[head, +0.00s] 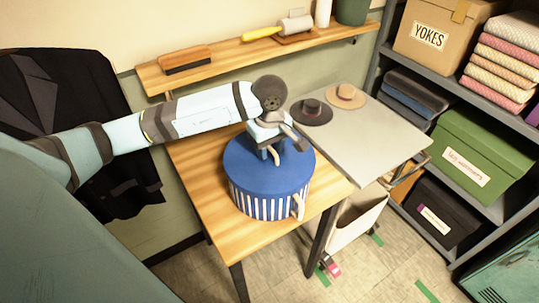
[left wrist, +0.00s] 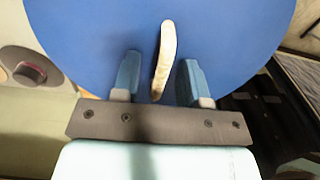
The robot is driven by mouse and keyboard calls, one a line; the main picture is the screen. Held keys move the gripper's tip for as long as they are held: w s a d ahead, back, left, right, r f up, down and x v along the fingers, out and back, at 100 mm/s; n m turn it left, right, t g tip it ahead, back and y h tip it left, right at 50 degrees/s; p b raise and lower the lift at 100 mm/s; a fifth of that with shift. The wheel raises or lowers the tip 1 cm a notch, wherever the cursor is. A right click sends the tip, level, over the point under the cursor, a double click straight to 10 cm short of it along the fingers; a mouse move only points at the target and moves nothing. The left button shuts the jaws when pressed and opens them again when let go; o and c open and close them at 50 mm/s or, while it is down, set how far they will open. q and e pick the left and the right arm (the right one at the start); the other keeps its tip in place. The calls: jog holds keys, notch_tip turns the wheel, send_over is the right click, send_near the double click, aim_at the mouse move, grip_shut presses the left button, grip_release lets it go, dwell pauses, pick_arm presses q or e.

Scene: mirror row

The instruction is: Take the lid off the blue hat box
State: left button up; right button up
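The blue hat box (head: 262,208) stands upright on a wooden table, with blue and white striped sides and a cream strap on its side. Its plain blue lid (head: 243,168) is on it. A cream handle (left wrist: 166,50) rises from the lid's top. My left gripper (head: 270,151) is right over the lid, pointing down. In the left wrist view, its blue fingers (left wrist: 158,76) are apart on either side of the handle, with gaps showing on both sides. My right gripper is in neither view.
The wooden table (head: 200,165) adjoins a grey-topped cart (head: 375,140) with a dark hat (head: 312,112) and a tan hat (head: 346,95). A wall shelf (head: 222,62) holds a brush and a roller. Metal shelving with boxes is at right. A dark jacket hangs at left.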

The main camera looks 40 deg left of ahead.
pick_arm(q)
jog(key=shift+f, duration=0.1)
jog(key=shift+c, duration=0.5)
grip_shut()
